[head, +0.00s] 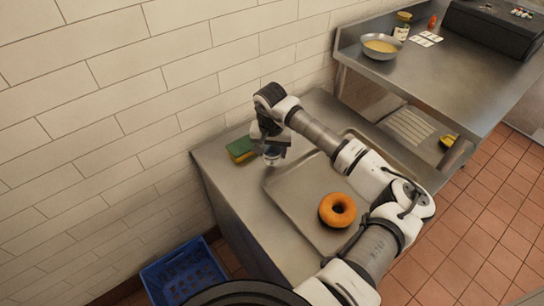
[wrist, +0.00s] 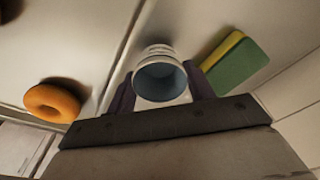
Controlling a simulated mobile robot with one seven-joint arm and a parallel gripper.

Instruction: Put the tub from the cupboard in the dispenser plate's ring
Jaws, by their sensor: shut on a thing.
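A small white tub (wrist: 147,56) with a blue-grey inside is between the two dark fingers of my gripper (wrist: 160,92) in the wrist view. The gripper is shut on it. In the head view my gripper (head: 272,148) points down over the steel counter, between the sponge and the tray, and the tub (head: 273,157) shows small below it. I cannot tell whether the tub touches the counter. I cannot make out the dispenser plate, its ring or the cupboard in either view.
A green and yellow sponge (head: 241,150) lies just left of my gripper by the wall. A metal tray (head: 300,192) holds an orange-brown bagel (head: 337,210). A blue crate (head: 184,275) stands on the floor. A second counter (head: 440,75) carries a bowl (head: 381,47) and a jar (head: 402,27).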

